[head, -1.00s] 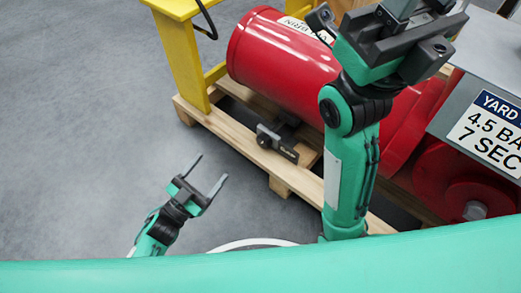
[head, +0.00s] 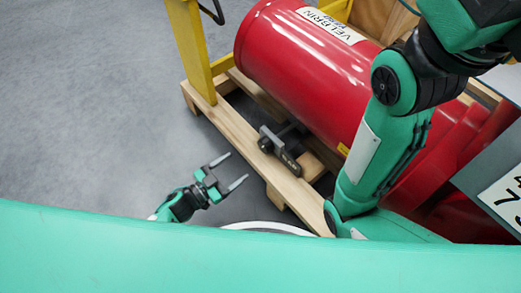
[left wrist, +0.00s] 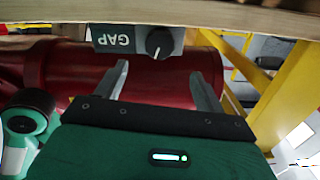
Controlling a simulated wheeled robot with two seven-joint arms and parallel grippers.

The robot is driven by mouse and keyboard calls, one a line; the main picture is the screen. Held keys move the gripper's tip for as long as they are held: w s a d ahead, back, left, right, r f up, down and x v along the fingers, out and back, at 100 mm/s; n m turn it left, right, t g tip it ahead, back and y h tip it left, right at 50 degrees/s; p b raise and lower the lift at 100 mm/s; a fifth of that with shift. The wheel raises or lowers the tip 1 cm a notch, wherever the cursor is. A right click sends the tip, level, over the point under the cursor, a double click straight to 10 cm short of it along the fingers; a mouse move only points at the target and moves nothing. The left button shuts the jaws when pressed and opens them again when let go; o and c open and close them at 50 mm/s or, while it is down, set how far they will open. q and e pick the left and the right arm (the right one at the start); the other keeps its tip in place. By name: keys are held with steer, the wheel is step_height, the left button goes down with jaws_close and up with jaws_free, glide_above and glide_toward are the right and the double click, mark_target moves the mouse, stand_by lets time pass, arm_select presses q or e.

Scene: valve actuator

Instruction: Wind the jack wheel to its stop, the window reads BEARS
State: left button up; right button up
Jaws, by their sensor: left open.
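A small grey and black jack unit (head: 280,150) sits at the side of the wooden pallet, by the red cylinder. In the left wrist view its grey plate (left wrist: 118,40) reads GAP, upside down, next to a round black knob (left wrist: 160,42) with a pale mark. My left gripper (head: 236,168) is open and empty, left of the unit and apart from it. In the left wrist view its two fingers (left wrist: 160,72) point toward the knob, with a gap between. My right arm rises at the right of the head view, and its gripper is out of sight.
The pallet (head: 232,122) carries the big red cylinder (head: 305,70) with a white label. A yellow post (head: 189,45) stands at its left end. A grey box with a white sign (head: 503,195) is at right. Grey floor left of the pallet is clear.

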mark_target(262, 148)
arm_select(q)
steer(key=b+x, duration=0.4)
steer(key=x, duration=0.5)
steer(key=shift+w+d+f, duration=0.1)
steer(key=shift+w+f, duration=0.05)
steer(key=shift+w+d, duration=0.35)
steer(key=shift+d, duration=0.05)
